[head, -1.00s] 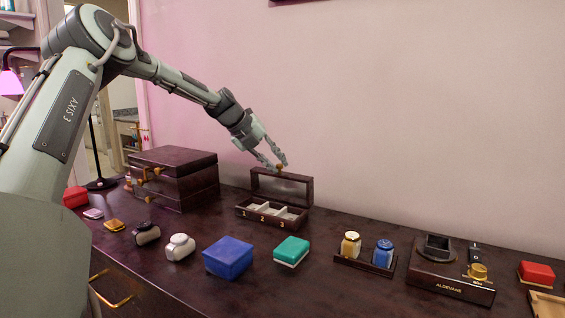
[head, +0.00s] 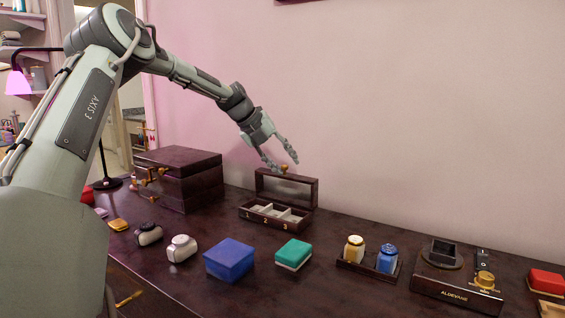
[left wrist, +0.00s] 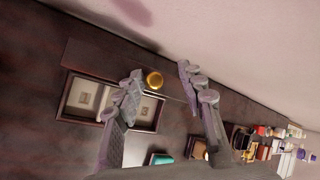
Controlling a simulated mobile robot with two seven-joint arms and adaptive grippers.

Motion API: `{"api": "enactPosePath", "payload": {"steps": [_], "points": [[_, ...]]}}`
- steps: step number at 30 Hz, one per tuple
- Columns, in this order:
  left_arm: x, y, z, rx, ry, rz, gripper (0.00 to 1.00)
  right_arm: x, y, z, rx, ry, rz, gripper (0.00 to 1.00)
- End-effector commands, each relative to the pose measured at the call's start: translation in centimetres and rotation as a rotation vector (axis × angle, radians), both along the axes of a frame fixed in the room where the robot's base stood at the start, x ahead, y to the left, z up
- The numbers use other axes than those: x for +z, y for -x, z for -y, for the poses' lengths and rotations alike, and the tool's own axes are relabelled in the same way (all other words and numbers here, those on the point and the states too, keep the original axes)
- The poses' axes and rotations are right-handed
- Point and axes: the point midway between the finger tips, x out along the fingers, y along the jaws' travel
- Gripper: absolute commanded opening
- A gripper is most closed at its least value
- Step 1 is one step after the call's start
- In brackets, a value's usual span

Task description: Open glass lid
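The small dark box (head: 277,214) stands on the dresser top with compartments marked 1, 2 and 3 showing. Its glass lid (head: 287,188) stands raised, roughly upright, at the back of the box. A gold knob (head: 284,168) sits on the lid's upper edge; it also shows in the left wrist view (left wrist: 154,80). My left gripper (head: 286,165) is just above the lid, its two fingers spread on either side of the knob with gaps visible. The gripper holds nothing. My right gripper is not in view.
A larger dark chest (head: 180,178) stands left of the box. In front are a blue box (head: 229,259), a teal box (head: 293,254) and white-and-dark items. A tray with two jars (head: 369,264) and a dark stand (head: 457,284) are to the right. The wall rises behind.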

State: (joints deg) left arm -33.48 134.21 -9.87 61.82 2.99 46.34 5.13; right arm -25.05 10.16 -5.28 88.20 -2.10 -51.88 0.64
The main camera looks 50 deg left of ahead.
Motion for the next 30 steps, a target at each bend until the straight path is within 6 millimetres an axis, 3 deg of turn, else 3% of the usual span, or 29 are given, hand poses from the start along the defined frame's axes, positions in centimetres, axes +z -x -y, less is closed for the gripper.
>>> {"api": "enactPosePath", "payload": {"steps": [8, 22, 30], "points": [[0.0, 0.5, -0.1, 0.001, 0.001, -0.005, 0.39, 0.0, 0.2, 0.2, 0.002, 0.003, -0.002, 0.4], [7.3, 5.8, -1.2, 0.0, 0.0, 0.002, 0.39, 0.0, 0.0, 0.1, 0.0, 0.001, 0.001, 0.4], [9.1, 7.4, -1.6, 0.0, 0.0, -0.001, 0.39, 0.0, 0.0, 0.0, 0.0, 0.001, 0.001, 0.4]]}}
